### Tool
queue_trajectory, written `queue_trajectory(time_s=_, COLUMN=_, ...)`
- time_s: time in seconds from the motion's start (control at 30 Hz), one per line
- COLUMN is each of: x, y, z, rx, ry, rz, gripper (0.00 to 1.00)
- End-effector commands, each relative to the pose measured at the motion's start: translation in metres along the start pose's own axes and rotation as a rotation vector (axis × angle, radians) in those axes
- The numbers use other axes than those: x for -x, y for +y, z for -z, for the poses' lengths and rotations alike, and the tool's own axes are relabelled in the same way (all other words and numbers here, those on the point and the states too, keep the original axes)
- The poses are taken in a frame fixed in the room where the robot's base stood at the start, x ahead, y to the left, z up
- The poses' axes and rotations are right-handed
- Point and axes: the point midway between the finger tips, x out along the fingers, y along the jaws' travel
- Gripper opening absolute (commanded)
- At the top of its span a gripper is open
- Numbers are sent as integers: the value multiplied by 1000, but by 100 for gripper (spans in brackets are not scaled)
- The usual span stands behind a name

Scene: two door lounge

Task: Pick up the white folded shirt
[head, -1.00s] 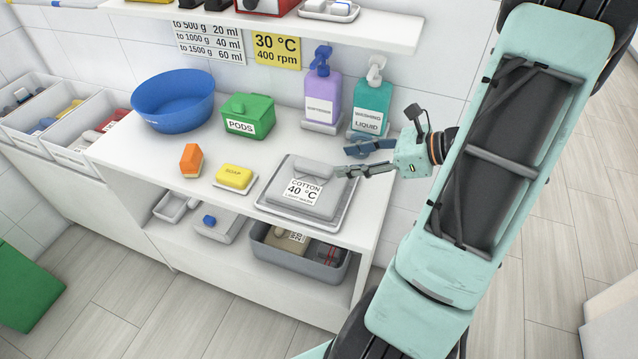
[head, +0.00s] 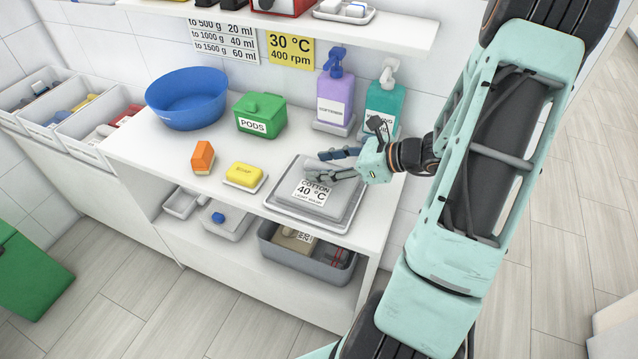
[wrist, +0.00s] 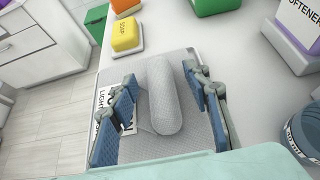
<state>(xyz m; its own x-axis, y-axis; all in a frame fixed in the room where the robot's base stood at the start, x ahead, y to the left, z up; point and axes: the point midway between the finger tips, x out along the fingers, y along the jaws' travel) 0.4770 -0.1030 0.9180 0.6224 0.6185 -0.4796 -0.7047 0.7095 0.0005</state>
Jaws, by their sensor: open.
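The folded shirt (head: 341,203) looks pale grey. It lies flat on a grey tray (head: 279,207) near the counter's front right edge, with a "COTTON 40 °C" label on it. A rounded, rolled light-grey part stands up on top; in the wrist view this roll on the shirt (wrist: 163,98) lies between the fingers. My gripper (head: 317,164) is open over the shirt. In the wrist view my gripper (wrist: 160,78) has one blue-padded finger on each side of the roll, with gaps showing. Whether the fingertips touch the cloth I cannot tell.
A yellow soap (head: 244,174) on a dish and an orange block (head: 203,158) lie left of the tray. A green pods box (head: 261,117), blue basin (head: 187,98), purple softener bottle (head: 335,97) and teal washing-liquid bottle (head: 385,103) stand behind. A shelf (head: 390,30) overhangs the back.

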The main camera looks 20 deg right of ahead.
Motion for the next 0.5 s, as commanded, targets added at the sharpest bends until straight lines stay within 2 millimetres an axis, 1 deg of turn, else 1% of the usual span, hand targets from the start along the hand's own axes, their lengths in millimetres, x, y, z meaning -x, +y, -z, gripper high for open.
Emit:
queue_trajectory(time_s=0.2, x=-1, y=0, z=0, rx=0, ry=0, rz=1, gripper=44)
queue_trajectory(time_s=0.5, x=-1, y=0, z=0, rx=0, ry=0, rz=0, gripper=11)
